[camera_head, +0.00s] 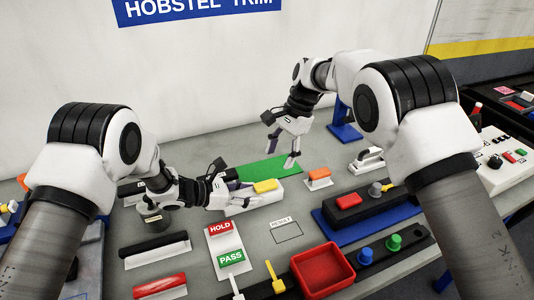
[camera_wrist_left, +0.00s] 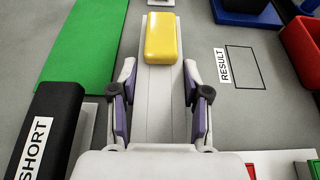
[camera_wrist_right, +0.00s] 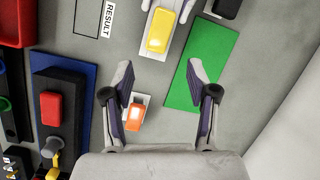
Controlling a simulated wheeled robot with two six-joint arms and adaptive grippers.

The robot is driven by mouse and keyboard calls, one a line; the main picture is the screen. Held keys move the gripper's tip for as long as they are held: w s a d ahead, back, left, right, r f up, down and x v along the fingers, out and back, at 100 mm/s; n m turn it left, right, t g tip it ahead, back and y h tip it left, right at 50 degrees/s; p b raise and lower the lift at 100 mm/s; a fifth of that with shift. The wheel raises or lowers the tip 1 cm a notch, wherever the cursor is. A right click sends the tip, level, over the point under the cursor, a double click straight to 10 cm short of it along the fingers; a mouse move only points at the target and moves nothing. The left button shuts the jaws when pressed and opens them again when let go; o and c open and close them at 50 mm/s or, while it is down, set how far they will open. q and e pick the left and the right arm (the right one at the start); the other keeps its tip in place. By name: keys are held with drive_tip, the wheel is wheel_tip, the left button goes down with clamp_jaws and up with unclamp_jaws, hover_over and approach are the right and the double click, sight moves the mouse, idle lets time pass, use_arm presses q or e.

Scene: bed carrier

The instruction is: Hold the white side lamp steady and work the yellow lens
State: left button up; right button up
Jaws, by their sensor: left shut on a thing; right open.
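The white side lamp (camera_head: 270,196) is a long pale block with a yellow lens (camera_head: 264,186) on top of its far end. My left gripper (camera_head: 243,195) is shut on the lamp. In the left wrist view its fingers lie along both sides of the white body (camera_wrist_left: 158,100), and the yellow lens (camera_wrist_left: 161,38) sits just beyond the fingertips. My right gripper (camera_head: 281,157) is open and empty, raised above the bench behind the lamp. The right wrist view shows the yellow lens (camera_wrist_right: 160,30) ahead of its open fingers.
A green mat (camera_head: 285,167) lies behind the lamp. A small white piece with an orange top (camera_head: 319,174) stands to the right. HOLD (camera_head: 220,228) and PASS (camera_head: 231,259) plates, a red tray (camera_head: 323,282) and a RESULT outline (camera_head: 288,233) lie in front.

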sight(266, 184)
drive_tip(key=m, duration=0.1)
drive_tip(key=a+m, duration=0.1)
drive_tip(key=m, duration=0.2)
drive_tip(key=shift+s+a+h, duration=0.15)
drive_tip(key=shift+s+h, duration=0.1)
drive_tip(key=shift+h, duration=0.15)
drive_tip(key=a, duration=0.1)
drive_tip(key=s+a, duration=0.1)
drive_tip(key=shift+a+r+t+h, duration=0.3)
drive_tip(key=shift+h, duration=0.1)
drive_tip(key=shift+d+f, duration=0.15)
drive_tip(key=shift+f, duration=4.2)
clamp_jaws()
drive_tip(key=shift+r, duration=0.4)
drive_tip(key=shift+r, duration=1.9)
